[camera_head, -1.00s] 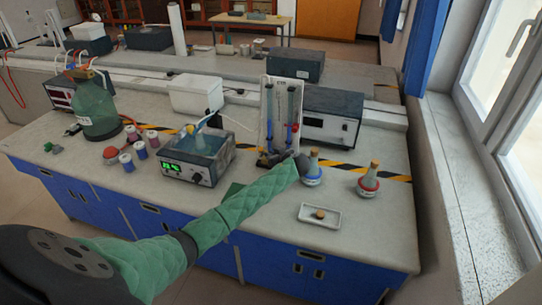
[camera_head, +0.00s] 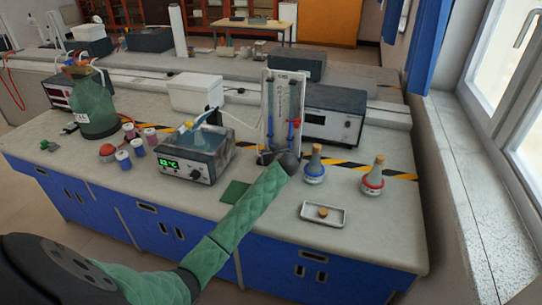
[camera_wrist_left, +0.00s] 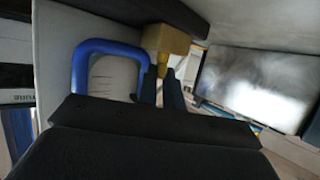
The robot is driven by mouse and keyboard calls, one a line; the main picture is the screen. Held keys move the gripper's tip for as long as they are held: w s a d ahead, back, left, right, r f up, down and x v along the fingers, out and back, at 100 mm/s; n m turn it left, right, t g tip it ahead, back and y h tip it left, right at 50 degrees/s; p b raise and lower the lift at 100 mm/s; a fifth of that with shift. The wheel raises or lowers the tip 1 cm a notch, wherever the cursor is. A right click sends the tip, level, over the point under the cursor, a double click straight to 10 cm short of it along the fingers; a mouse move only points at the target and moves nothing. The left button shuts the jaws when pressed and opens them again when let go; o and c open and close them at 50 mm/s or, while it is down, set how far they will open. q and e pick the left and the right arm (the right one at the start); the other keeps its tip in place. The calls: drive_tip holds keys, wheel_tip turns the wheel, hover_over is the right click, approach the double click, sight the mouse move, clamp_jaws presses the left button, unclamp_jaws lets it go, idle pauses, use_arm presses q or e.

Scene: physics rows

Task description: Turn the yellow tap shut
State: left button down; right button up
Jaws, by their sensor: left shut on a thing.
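The yellow tap (camera_wrist_left: 165,42) shows at the top middle of the left wrist view as a yellow block with a narrow part reaching down. My left gripper (camera_wrist_left: 160,80) has its two dark fingers close together around that narrow part. In the head view my left arm reaches to the foot of a white upright panel (camera_head: 271,92) with blue tubes. My dark wrist hides the fingers and the tap there. A red tap (camera_head: 296,123) shows on the panel's right side. My right gripper is not in view.
A water bath (camera_head: 190,160) stands left of the panel, and a grey instrument (camera_head: 333,122) behind it at right. Two stoppered flasks, blue-banded (camera_head: 314,172) and red-banded (camera_head: 372,183), stand right of my wrist. A small tray (camera_head: 324,222) lies in front. A blue tube loop (camera_wrist_left: 78,65) is beside the fingers.

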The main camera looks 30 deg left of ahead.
use_arm(q)
drive_tip(key=shift+s+a+m+t+h, duration=0.15)
drive_tip(key=shift+m+t+h, duration=0.15)
drive_tip(key=shift+m+h, duration=0.15)
drive_tip(key=shift+s+m+t+h, duration=0.1)
drive_tip(key=shift+m+t+h, duration=0.15)
drive_tip(key=shift+m+t, duration=0.2)
drive_tip(key=m+t+h+p, duration=0.1)
drive_tip(key=m+h, duration=0.1)
drive_tip(key=a+m+t+h+p, duration=0.1)
drive_tip(key=m+h, duration=0.1)
drive_tip(key=shift+s+r+p, duration=0.15)
drive_tip(key=shift+p, duration=0.15)
drive_tip(key=shift+m+t+h+p, duration=0.3)
drive_tip(key=shift+m+h, duration=0.4)
drive_tip(key=shift+h, duration=0.2)
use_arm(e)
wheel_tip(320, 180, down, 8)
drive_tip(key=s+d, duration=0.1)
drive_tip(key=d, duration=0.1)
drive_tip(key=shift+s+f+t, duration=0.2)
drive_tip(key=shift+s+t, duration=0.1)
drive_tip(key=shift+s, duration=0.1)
use_arm(q)
drive_tip(key=c, duration=1.8)
unclamp_jaws()
